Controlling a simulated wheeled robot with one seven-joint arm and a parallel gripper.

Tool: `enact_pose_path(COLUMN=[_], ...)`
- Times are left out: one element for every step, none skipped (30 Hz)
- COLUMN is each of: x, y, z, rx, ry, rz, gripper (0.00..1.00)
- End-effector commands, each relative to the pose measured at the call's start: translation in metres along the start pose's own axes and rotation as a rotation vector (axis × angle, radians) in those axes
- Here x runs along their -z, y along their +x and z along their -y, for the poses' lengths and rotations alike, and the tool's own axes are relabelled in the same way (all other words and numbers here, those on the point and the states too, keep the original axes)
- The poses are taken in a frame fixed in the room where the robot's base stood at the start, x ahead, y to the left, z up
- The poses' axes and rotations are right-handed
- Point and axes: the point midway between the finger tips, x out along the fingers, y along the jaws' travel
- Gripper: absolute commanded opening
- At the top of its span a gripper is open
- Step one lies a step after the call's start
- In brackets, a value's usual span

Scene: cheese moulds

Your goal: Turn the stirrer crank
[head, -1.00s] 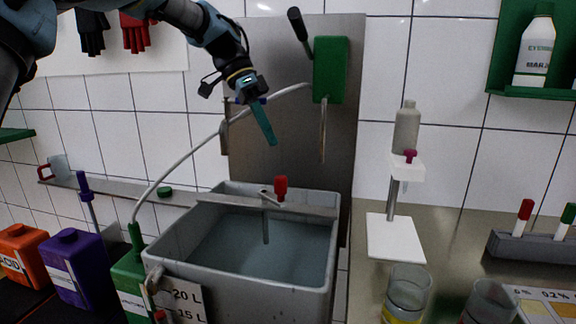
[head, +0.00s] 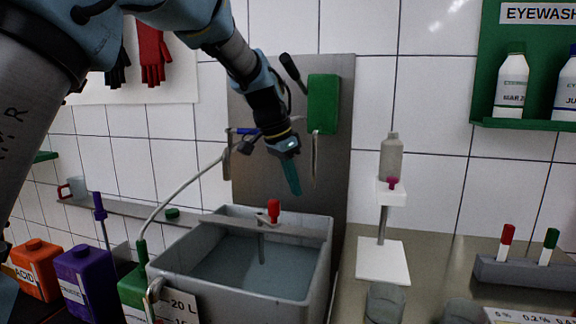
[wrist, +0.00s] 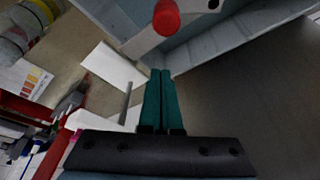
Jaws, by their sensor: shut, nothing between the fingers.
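The stirrer crank has a red knob (head: 273,210) on a grey arm, set on the bar (head: 290,229) across the grey vat (head: 174,264). Its shaft goes down into the bluish liquid. My gripper (head: 294,188) points down above the vat, a little above and to the right of the knob in the head view. Its teal fingers are shut together with nothing between them. In the wrist view the red knob (wrist: 166,17) shows just beyond the fingertips (wrist: 161,74), apart from them. Part of the crank is cut off by that view's top edge.
A green box (head: 323,104) with a black-handled lever is mounted on the steel panel behind the vat. A white stand with a bottle (head: 391,158) is at the right. Purple (head: 85,276) and orange (head: 36,270) containers stand at the left. A hose arches left of my gripper.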

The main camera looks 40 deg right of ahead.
Motion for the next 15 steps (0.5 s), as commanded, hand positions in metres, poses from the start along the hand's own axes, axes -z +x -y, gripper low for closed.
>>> enact_pose_path(x=[0.000, 0.000, 0.000, -0.004, -0.009, -0.015, -0.019, -0.023, -0.027, -0.030, -0.032, -0.034, -0.035, -0.036, -0.037], y=[0.010, 0.016, 0.023, 0.021, 0.016, 0.015, 0.013, 0.012, 0.011, 0.011, 0.011, 0.010, 0.010, 0.009, 0.009], z=[-0.001, -0.001, -0.001, 0.000, 0.000, 0.000, 0.000, 0.000, 0.000, 0.000, 0.000, 0.000, 0.000, 0.000, 0.000], rx=[-0.003, -0.003, -0.003, 0.001, 0.001, 0.000, 0.000, 0.000, 0.000, 0.000, 0.000, 0.000, -0.001, -0.001, -0.001], ry=[0.000, 0.000, 0.000, -0.002, -0.002, -0.003, -0.002, -0.001, -0.002, -0.002, -0.001, 0.000, 0.000, -0.001, 0.000], rz=[0.003, 0.003, 0.004, 0.001, -0.001, 0.000, 0.000, 0.000, 0.000, 0.000, 0.000, -0.001, -0.001, -0.001, -0.001], gripper=[0.00, 0.00, 0.00, 0.00, 0.00, 0.00, 0.00, 0.00, 0.00, 0.00, 0.00, 0.00, 0.00, 0.00, 0.00])
